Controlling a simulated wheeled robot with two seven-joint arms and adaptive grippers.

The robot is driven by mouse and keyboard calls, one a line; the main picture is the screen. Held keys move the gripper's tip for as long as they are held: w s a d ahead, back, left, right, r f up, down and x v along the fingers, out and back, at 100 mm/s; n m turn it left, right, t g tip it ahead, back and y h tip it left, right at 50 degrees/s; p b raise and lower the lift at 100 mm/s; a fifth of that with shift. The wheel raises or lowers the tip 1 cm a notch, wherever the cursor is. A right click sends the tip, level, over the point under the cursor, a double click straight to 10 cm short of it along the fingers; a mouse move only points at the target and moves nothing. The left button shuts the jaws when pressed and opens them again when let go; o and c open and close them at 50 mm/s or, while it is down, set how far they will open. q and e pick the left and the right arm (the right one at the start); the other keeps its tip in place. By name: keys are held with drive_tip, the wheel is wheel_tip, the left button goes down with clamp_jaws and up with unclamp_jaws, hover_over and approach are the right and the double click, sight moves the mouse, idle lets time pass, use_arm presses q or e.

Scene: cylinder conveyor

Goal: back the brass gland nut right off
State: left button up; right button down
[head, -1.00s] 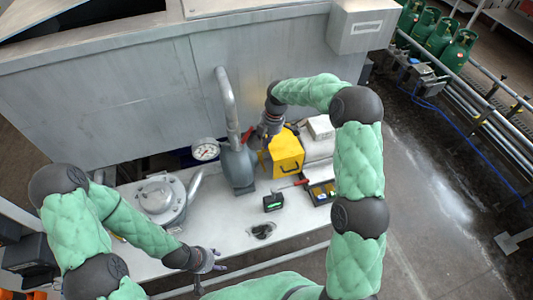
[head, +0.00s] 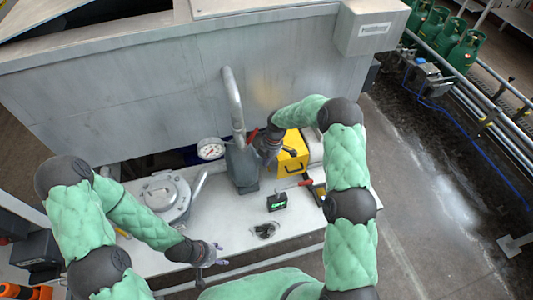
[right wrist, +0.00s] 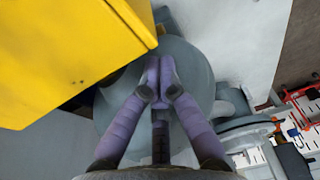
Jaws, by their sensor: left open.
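The brass gland nut does not show clearly in either view. The grey valve body (head: 243,168) stands on the bench at the foot of a bent pipe, with a red handle (head: 252,135) beside it. It also fills the middle of the right wrist view (right wrist: 195,65) as a rounded grey casting. My right gripper (head: 268,156) is close against the valve's right side. In the right wrist view its purple fingers (right wrist: 160,78) meet at the tips in front of the casting, with nothing visible between them. My left gripper (head: 214,256) is open and empty near the bench's front edge.
A yellow box (head: 292,163) stands just right of the valve and looms at upper left in the right wrist view (right wrist: 65,60). A gauge (head: 210,149), a round lidded vessel (head: 163,194) and a small green-lit device (head: 277,202) are nearby. The bench front is mostly clear.

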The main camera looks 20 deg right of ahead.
drive_tip(key=shift+d+f, duration=0.15)
drive_tip(key=shift+f, duration=0.7)
drive_tip(key=shift+s+f+b, duration=0.25)
drive_tip(key=shift+f+b, duration=0.25)
drive_tip(key=shift+b, duration=0.4)
drive_tip(key=shift+r, duration=0.1)
